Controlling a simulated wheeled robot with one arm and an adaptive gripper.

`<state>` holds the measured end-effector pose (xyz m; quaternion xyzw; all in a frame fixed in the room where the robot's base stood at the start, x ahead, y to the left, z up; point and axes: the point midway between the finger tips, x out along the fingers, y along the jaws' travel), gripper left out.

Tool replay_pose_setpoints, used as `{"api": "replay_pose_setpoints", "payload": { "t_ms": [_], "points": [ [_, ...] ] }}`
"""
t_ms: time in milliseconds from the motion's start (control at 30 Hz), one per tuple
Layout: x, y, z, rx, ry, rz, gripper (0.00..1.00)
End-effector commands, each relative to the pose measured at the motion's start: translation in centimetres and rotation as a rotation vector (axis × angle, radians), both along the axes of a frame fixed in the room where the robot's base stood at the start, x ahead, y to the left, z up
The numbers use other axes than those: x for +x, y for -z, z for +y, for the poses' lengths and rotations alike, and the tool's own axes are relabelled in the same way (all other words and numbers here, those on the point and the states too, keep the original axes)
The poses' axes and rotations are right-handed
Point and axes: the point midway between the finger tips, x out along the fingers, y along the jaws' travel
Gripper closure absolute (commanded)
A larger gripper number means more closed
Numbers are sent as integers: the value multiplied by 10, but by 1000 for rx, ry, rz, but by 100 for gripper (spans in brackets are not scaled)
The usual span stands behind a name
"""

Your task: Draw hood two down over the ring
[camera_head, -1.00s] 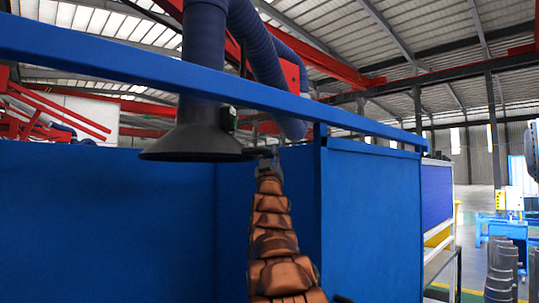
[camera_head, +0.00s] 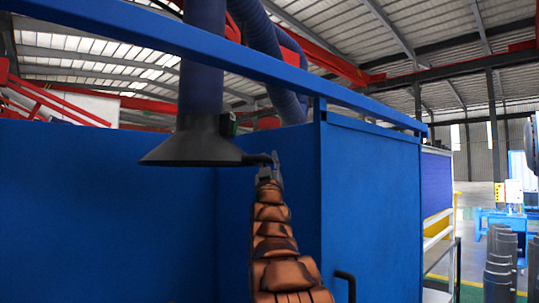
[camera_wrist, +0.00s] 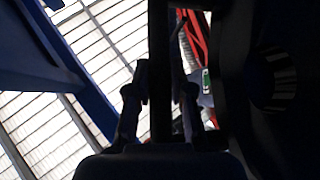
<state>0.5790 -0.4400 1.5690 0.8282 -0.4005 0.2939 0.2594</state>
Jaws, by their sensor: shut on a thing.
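The hood (camera_head: 190,143) is a dark, wide cone under a thick blue hose (camera_head: 203,85), left of centre in the head view. A thin dark handle (camera_head: 250,159) sticks out from its rim to the right. My gripper (camera_head: 269,168) is shut on the handle's end, at the tip of my copper-coloured arm. In the wrist view, my gripper's two fingers (camera_wrist: 158,105) stand on either side of a dark upright bar, and the hood's dark body (camera_wrist: 268,55) fills the right side. I cannot make out the ring in either view.
Blue panels (camera_head: 110,210) stand behind and below the hood, with a blue cabinet (camera_head: 370,200) right of my arm. Another blue hose (camera_head: 285,70) hangs behind. Dark cylinders (camera_head: 503,255) stand at far right.

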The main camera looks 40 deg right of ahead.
Motion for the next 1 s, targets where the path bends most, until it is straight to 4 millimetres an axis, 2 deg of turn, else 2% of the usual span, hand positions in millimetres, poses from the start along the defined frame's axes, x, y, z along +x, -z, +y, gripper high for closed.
{"api": "replay_pose_setpoints", "payload": {
  "t_ms": [33,267,600,800,1000],
  "points": [
    [2,26,-1,4,-1,5,100],
    [1,87,-1,5,-1,4,100],
    [2,187,0,6,-2,8,100],
    [1,238,-1,6,-1,6,100],
    [1,273,-1,6,-1,6,100]
  ]
}}
